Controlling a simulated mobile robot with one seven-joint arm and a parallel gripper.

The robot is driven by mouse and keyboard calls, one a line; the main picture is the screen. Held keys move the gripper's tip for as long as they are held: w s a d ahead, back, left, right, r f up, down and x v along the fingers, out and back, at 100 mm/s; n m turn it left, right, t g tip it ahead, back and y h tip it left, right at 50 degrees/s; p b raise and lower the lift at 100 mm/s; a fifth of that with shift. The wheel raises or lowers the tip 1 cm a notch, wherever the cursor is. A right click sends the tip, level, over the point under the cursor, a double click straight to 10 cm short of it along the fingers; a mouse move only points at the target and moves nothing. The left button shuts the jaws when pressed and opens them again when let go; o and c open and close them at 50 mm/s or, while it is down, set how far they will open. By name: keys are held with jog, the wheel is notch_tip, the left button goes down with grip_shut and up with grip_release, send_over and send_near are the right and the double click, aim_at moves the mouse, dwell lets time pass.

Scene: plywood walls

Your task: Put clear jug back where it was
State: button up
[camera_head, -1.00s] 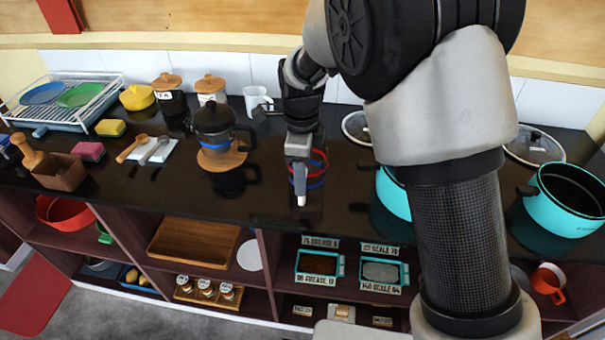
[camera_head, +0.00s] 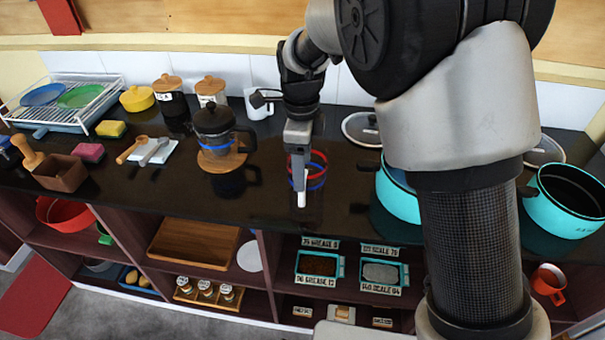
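The clear jug (camera_head: 318,171) shows mainly as a red band above a blue band, with see-through walls. It appears upright at the dark counter, right of the coffee press. My gripper (camera_head: 301,200) points down over the jug's left and near side, with its pale fingertip at the jug's lower edge. The gripper hides part of the bands. I cannot tell whether the fingers are closed on the jug or only beside it, nor whether its base touches the counter.
A coffee press (camera_head: 214,130) stands on a wooden coaster (camera_head: 222,160) to the left. A white mug (camera_head: 258,106) is behind. Turquoise pots (camera_head: 398,195) (camera_head: 565,200) and a glass lid (camera_head: 362,128) are to the right. The counter (camera_head: 130,190) is clear in front of the coffee press.

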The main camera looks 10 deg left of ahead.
notch_tip(320, 180, up, 9)
jog(key=s+d+r+n+t+y, duration=0.1)
jog(key=s+d+r+n, duration=0.25)
jog(key=d, duration=0.35)
jog(key=s+d+r+n+t, duration=0.1)
jog(key=s+d+r+n, duration=0.2)
jog(key=d, duration=0.4)
jog(key=s+d+n+t+h, duration=0.1)
jog(key=s+d+n+t, duration=0.2)
jog(key=s+d+n, duration=0.8)
jog(key=shift+s+d+r, duration=0.35)
jog(key=shift+s+r, duration=0.1)
jog(key=shift+s, duration=0.65)
jog(key=shift+s, duration=0.1)
